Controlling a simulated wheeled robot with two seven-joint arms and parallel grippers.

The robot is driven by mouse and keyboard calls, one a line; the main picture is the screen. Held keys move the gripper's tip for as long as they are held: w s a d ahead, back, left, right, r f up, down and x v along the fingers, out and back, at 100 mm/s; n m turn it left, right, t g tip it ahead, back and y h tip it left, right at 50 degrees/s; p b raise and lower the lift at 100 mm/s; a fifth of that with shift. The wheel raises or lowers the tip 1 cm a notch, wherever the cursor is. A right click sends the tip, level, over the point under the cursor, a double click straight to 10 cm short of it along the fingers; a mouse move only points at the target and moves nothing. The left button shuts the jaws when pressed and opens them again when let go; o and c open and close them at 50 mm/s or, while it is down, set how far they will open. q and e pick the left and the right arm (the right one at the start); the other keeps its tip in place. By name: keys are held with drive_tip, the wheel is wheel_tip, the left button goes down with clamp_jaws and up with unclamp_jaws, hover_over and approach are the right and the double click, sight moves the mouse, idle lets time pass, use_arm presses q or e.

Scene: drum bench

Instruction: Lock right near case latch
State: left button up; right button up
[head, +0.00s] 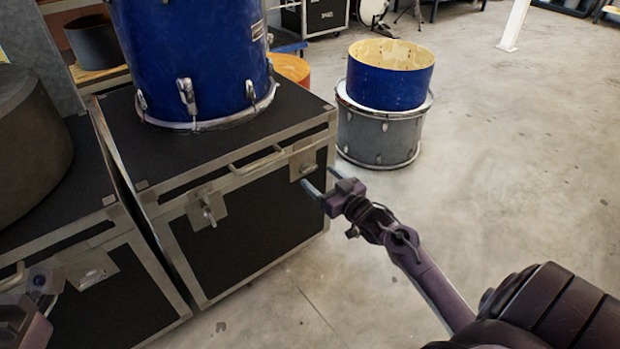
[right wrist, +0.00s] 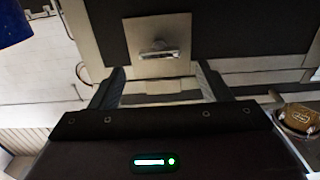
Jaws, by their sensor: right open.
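The black case (head: 255,220) with silver edges stands in the middle left of the head view. Its front carries a left latch (head: 207,207) and a right latch (head: 303,163). My right gripper (head: 318,184) is open and empty, with its fingers just in front of and a little below the right latch. In the right wrist view the latch plate with its handle (right wrist: 158,54) lies ahead, between and beyond the two spread fingers (right wrist: 158,90). I see no contact. Part of my left gripper (head: 40,290) shows at the lower left; its fingers are unclear.
A blue drum (head: 195,60) stands on the case. A second case (head: 85,210) with a dark round case (head: 30,140) on it is at the left. A blue drum shell (head: 390,85) sits on a grey drum (head: 378,135) behind. The floor (head: 520,160) at right is clear.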

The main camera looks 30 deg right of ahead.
sight(310, 169)
drive_tip(key=shift+w+a+b, duration=0.15)
drive_tip(key=shift+w+b, duration=0.35)
drive_tip(key=shift+w, duration=1.45)
drive_tip(key=c, duration=1)
